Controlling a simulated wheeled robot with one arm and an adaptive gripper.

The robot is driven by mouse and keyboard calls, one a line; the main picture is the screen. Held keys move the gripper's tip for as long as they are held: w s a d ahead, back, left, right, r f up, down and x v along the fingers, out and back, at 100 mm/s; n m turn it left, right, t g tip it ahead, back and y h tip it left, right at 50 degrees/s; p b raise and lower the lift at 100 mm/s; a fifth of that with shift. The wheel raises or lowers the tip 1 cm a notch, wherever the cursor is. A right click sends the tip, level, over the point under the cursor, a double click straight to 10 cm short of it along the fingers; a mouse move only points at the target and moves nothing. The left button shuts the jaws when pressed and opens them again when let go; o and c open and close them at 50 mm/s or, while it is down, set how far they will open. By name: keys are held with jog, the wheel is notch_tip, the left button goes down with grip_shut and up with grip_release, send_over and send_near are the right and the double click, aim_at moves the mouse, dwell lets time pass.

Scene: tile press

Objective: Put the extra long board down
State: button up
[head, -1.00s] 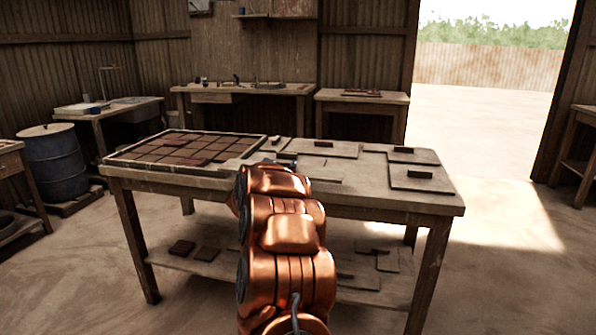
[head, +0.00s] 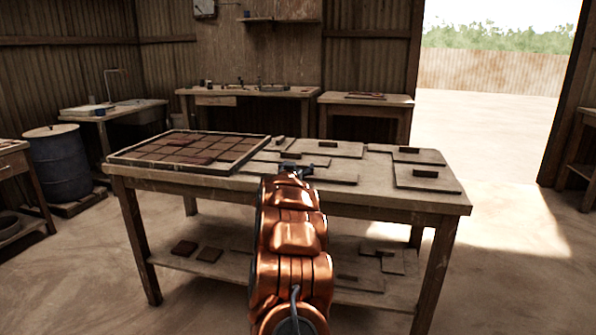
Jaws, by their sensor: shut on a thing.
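My copper-coloured arm reaches from the bottom of the head view to the middle of the table. My gripper (head: 298,170) is small, dark and partly hidden by my own wrist. It is shut on a flat grey-brown board (head: 338,179), which I take to be the extra long board. Its right part shows beside the gripper, low at the tabletop; the rest is hidden behind my arm. I cannot tell whether it touches the table or hovers just above it.
The table (head: 400,203) holds a framed tray of brown tiles (head: 115,160) at left. Other handled boards lie at the back (head: 345,150), back right (head: 436,158) and right (head: 450,186). Bare tabletop shows along the front edge.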

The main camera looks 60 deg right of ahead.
dwell(0.3)
jog(key=o, duration=1.2)
jog(key=shift+f, duration=0.1)
jog(key=p+v, duration=0.1)
jog(key=v, duration=1.1)
jog(key=shift+w+a, duration=0.1)
jog(key=shift+a, duration=0.05)
